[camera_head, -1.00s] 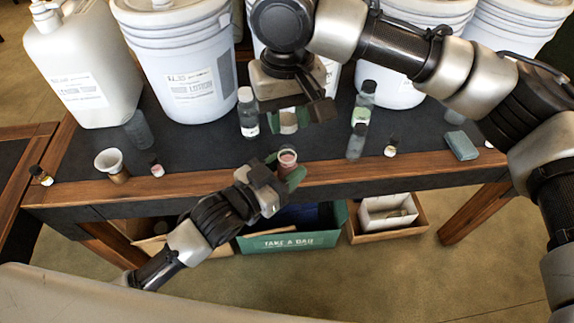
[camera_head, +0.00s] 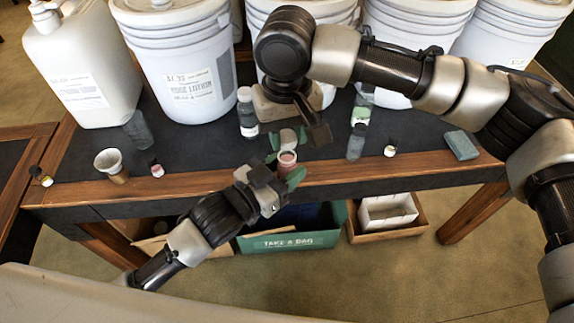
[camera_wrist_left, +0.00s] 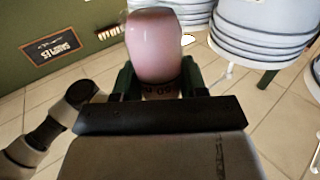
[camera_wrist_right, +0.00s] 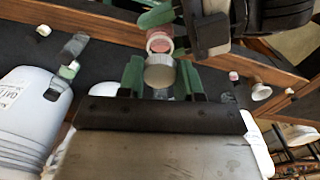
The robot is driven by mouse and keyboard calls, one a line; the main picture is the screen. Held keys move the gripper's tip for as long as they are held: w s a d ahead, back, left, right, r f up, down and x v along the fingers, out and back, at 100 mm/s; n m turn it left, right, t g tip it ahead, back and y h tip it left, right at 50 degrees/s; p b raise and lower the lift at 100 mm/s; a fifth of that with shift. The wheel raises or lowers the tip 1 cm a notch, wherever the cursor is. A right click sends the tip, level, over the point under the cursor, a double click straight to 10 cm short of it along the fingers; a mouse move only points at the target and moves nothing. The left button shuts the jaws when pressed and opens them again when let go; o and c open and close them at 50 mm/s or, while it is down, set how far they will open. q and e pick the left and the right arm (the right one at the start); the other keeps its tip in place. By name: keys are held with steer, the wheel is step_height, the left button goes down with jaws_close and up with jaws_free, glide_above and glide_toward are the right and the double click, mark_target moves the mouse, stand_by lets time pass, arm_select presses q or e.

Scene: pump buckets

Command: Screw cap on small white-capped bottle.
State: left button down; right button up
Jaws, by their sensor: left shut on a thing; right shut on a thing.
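My left gripper (camera_head: 285,176) is shut on a small bottle (camera_head: 287,159) with an open, pinkish round mouth facing up. The bottle looms large and pink in the left wrist view (camera_wrist_left: 155,45), between the green fingers. My right gripper (camera_head: 289,139) is shut on a pale cap (camera_head: 288,136), just above and behind the bottle. In the right wrist view the round, ridged cap (camera_wrist_right: 159,72) sits between the green fingers, close to the bottle mouth (camera_wrist_right: 159,44) but not seated over it. Whether their edges touch is unclear.
Large white buckets (camera_head: 185,65) line the back of the table (camera_head: 215,165). A clear bottle (camera_head: 247,112) stands left of my right gripper, other small bottles (camera_head: 356,142) to its right. A green box (camera_head: 290,242) sits below.

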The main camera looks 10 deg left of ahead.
mark_target(287, 169)
stand_by(0.8)
steer(key=shift+f, duration=0.9)
steer(key=shift+f, duration=0.55)
steer(key=m, duration=0.3)
steer(key=shift+s+a+m, duration=0.1)
steer(key=shift+m, duration=0.2)
steer(key=m, duration=1.1)
steer(key=shift+a, duration=0.1)
steer(key=m, duration=0.4)
steer(key=shift+m, duration=0.3)
steer(key=m, duration=0.3)
steer(key=shift+m, duration=0.3)
